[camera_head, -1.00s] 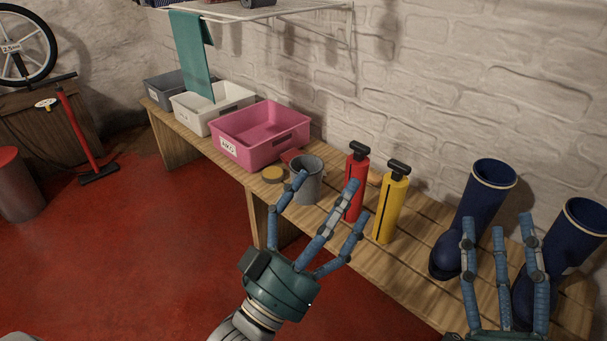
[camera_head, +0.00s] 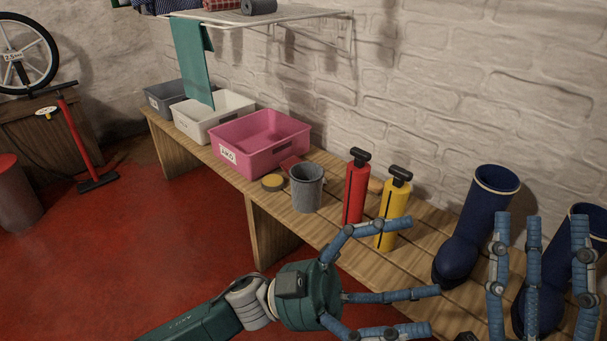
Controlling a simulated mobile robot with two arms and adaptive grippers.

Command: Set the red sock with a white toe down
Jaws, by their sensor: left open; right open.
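I cannot make out a red sock with a white toe. My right gripper (camera_head: 538,228) is open and empty, fingers pointing up in front of the blue boots at the right.
The bench (camera_head: 425,250) holds a pink bin (camera_head: 255,160), white bin (camera_head: 205,128), grey bin (camera_head: 155,101), grey cup (camera_head: 306,190), red pump (camera_head: 354,190), yellow pump (camera_head: 392,215) and boots (camera_head: 480,220). A teal cloth (camera_head: 193,60) hangs from the shelf (camera_head: 300,15).

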